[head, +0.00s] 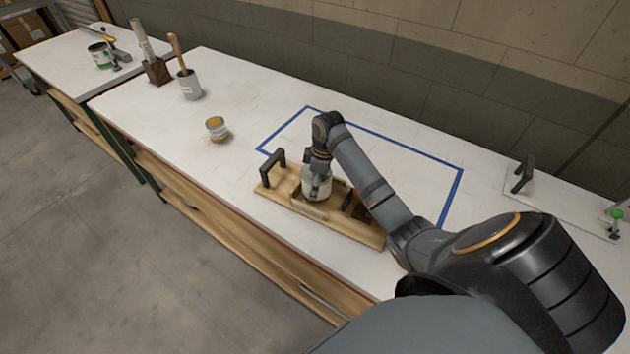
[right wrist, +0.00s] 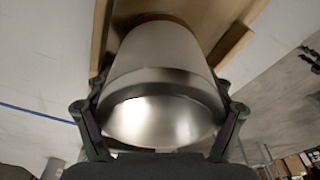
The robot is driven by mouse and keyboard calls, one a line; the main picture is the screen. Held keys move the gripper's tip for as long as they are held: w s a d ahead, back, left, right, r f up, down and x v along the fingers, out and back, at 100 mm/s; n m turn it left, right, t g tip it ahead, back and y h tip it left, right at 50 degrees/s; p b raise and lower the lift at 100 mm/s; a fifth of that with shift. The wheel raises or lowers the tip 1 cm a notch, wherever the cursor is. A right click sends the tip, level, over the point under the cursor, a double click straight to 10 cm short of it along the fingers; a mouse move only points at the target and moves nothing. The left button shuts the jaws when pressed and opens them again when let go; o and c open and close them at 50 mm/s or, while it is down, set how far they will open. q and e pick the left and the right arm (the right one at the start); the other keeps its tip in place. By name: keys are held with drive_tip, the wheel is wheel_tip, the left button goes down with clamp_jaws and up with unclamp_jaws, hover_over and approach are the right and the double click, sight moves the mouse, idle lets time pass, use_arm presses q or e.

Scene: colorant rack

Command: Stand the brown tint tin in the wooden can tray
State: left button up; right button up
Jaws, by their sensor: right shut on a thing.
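The wooden can tray (head: 285,202) lies on the white bench and has a dark upright handle at its left end. My right gripper (head: 318,180) is over the tray, shut on a pale grey-white tin (head: 317,190), which I take as the brown tint tin. The tin looks upright, low over or in the tray; its base is hidden. In the right wrist view, the fingers of my right gripper (right wrist: 160,112) are on both sides of the tin (right wrist: 165,60), with a shiny metal end towards me and brown at the far end. My left gripper is not in view.
A small tin with an ochre top (head: 216,129) stands left of the tray. A grey pot with a wooden-handled brush (head: 189,86) stands further back. Blue tape (head: 400,146) outlines an area behind the tray. The bench between the ochre tin and tray is clear.

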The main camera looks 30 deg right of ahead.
drive_tip(key=o, duration=1.4)
drive_tip(key=r, duration=0.2)
drive_tip(key=r+b, duration=0.1)
drive_tip(key=r, duration=0.1)
drive_tip(key=d+r, duration=0.1)
drive_tip(key=r, duration=0.2)
drive_tip(key=shift+s+b, duration=0.25)
drive_tip(key=shift+b, duration=0.05)
drive_tip(key=r+p, duration=0.1)
drive_tip(key=r, duration=0.1)
drive_tip(key=r+p, duration=0.1)
drive_tip(key=r, duration=0.1)
drive_tip(key=shift+s+d, duration=0.1)
drive_tip(key=shift+s, duration=0.1)
drive_tip(key=shift+s+r+p, duration=0.1)
drive_tip(key=shift+r+p, duration=0.4)
drive_tip(key=shift+r, duration=0.05)
drive_tip(key=shift+f, duration=0.1)
